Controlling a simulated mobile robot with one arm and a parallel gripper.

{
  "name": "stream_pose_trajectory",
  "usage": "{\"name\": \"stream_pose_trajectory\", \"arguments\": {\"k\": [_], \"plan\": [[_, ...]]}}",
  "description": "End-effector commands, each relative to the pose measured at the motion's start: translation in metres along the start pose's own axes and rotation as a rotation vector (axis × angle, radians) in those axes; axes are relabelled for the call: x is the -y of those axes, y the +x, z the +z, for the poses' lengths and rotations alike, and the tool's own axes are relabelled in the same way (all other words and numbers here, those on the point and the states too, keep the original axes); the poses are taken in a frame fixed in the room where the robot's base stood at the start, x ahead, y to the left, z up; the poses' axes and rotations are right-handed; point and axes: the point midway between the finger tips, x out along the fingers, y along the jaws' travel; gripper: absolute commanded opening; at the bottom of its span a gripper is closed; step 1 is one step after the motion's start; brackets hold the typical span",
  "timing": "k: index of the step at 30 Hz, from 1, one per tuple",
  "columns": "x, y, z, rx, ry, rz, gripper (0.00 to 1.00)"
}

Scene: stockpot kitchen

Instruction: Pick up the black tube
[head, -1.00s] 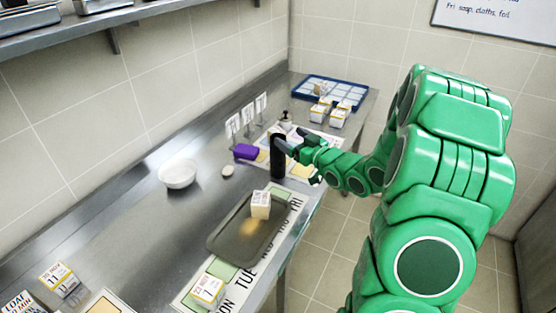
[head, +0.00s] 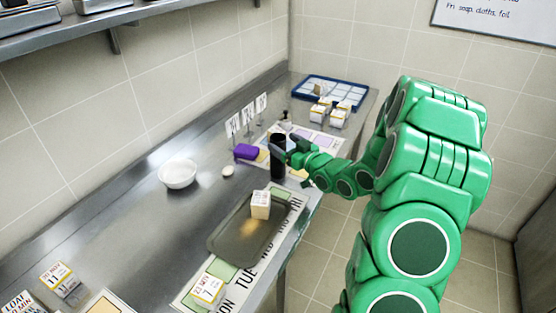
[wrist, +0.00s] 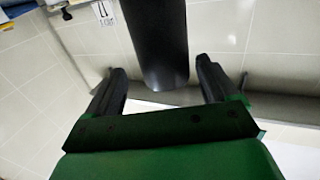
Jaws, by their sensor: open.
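The black tube (head: 278,158) stands upright on the steel counter, just beyond the tray, in the head view. My gripper (wrist: 160,85) is open, with one dark finger on each side of the tube and visible gaps. In the head view my gripper (head: 291,152) is at the tube's right side, near its upper half. Whether a finger touches the tube cannot be told.
A dark tray (head: 222,246) with a small labelled box (head: 261,204) is nearer on the counter. A purple block (head: 246,152), a white bowl (head: 178,174) and a small white round thing (head: 228,170) are to the left. A blue crate (head: 362,101) stands at the back.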

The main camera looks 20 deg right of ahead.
Motion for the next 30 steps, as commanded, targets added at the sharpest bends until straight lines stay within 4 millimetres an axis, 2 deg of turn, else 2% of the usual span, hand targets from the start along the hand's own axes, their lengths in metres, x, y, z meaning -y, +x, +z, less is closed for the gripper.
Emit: {"name": "stream_pose_trajectory", "arguments": {"k": [15, 26, 30], "plan": [[0.006, 0.045, 0.001, -0.002, -0.002, 0.0, 0.86], [0.006, 0.048, 0.001, -0.001, -0.001, 0.001, 0.86], [0.006, 0.048, 0.001, -0.001, -0.001, 0.001, 0.65]]}}
